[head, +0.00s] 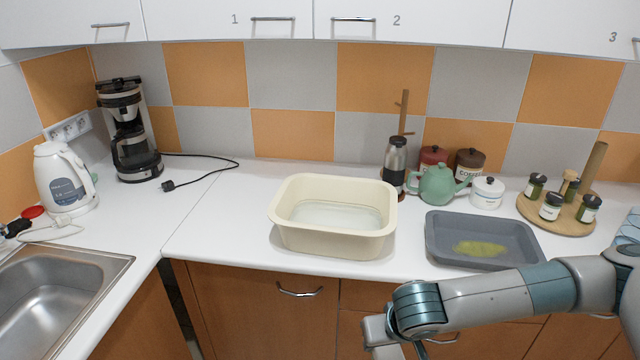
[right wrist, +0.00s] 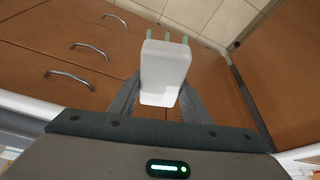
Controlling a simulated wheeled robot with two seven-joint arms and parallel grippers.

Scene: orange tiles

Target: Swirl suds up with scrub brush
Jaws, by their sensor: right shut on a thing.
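A cream basin (head: 290,232) stands on the counter in the middle of the head view, with clear, shallow water (head: 335,215) in it. No foam shows on the water. In the right wrist view, my right gripper (right wrist: 158,98) is shut on the scrub brush (right wrist: 166,68), a white block with green tufts at its far end. Cabinet fronts and floor tiles lie behind the brush. In the head view, my right arm comes in from the right and its hand is low in front of the counter, below the basin. The brush cannot be made out there. My left gripper is not in view.
Right of the basin is a grey tray (head: 440,248) with a yellow-green patch (head: 480,249). Behind stand a teapot (head: 437,185), several jars and a spice board (head: 535,212). A sink (head: 70,295), kettle (head: 65,180) and coffee maker (head: 130,140) are left.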

